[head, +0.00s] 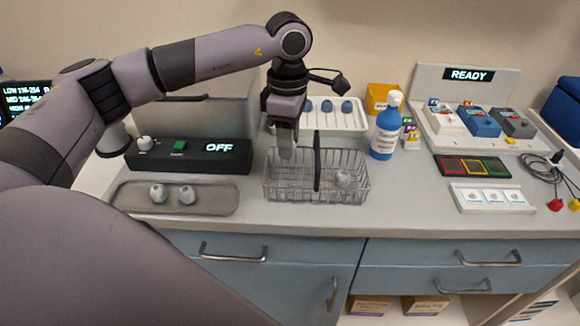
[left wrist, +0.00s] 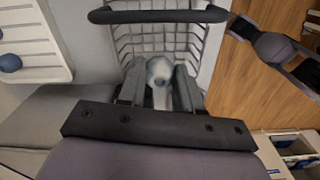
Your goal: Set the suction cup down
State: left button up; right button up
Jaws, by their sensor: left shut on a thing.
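My left gripper (head: 287,150) points down into the left part of a wire basket (head: 270,188) with a dark handle. In the left wrist view its two fingers (left wrist: 160,92) are shut on a grey-white suction cup (left wrist: 159,70) with a dark centre. In the head view the gripper hides this cup. I cannot tell whether the cup touches the basket floor. Another suction cup (head: 342,178) lies in the right part of the basket. Two more suction cups (head: 158,193) (head: 187,195) sit on a grey tray (head: 222,200) to the left. My right gripper is not in view.
A black box reading OFF (head: 215,157) stands behind the tray. A white rack with blue-topped pieces (head: 350,127) is behind the basket. A blue bottle (head: 385,130) stands to its right.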

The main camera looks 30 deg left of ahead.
aim_at(289, 181)
pick_arm(q)
notch_tip(289, 181, down, 8)
dwell(0.4)
jog(key=o, duration=0.7)
jog(key=shift+f, duration=0.15)
jog(key=o, duration=0.4)
jog(key=shift+r, duration=0.45)
notch_tip(289, 181, up, 12)
jog(key=shift+f+b, duration=0.2)
jog(key=shift+b, duration=0.15)
